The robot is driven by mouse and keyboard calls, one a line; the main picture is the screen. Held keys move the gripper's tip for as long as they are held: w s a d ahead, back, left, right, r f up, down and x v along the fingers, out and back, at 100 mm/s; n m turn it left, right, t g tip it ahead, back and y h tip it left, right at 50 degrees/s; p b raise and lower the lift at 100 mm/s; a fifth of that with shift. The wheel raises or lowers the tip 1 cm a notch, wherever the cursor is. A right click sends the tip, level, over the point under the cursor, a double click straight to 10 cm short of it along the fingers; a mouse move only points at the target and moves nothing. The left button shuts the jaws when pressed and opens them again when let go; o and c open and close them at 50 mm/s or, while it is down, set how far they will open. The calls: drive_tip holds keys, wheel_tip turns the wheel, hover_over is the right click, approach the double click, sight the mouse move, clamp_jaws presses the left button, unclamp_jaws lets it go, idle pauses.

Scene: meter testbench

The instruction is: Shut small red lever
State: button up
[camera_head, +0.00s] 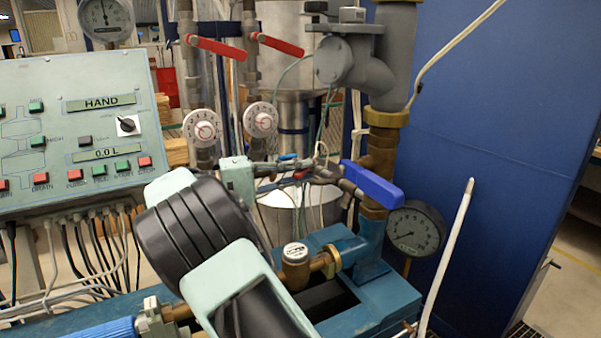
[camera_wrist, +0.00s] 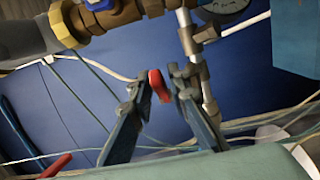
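The small red lever (camera_wrist: 158,86) shows in the wrist view, sticking out between my fingertips. In the head view a small bit of red (camera_head: 301,174) shows among my fingers and the pipework, mostly hidden. My gripper (camera_head: 308,172) reaches in from the left at the thin pipes, behind the blue handle. In the wrist view my gripper (camera_wrist: 160,84) has its fingers apart, one on each side of the lever. The lever is close to the left fingertip; I cannot tell if they touch. A gap shows on the right side.
Two long red levers (camera_head: 215,47) (camera_head: 278,46) sit on vertical pipes above dials. A large blue lever (camera_head: 372,184) is just right of my gripper. A pressure gauge (camera_head: 414,229) and thick grey pipe (camera_head: 392,60) stand right. A control panel (camera_head: 75,130) fills the left.

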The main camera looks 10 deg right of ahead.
drive_tip(key=v, duration=1.2)
drive_tip(key=shift+c, duration=0.5)
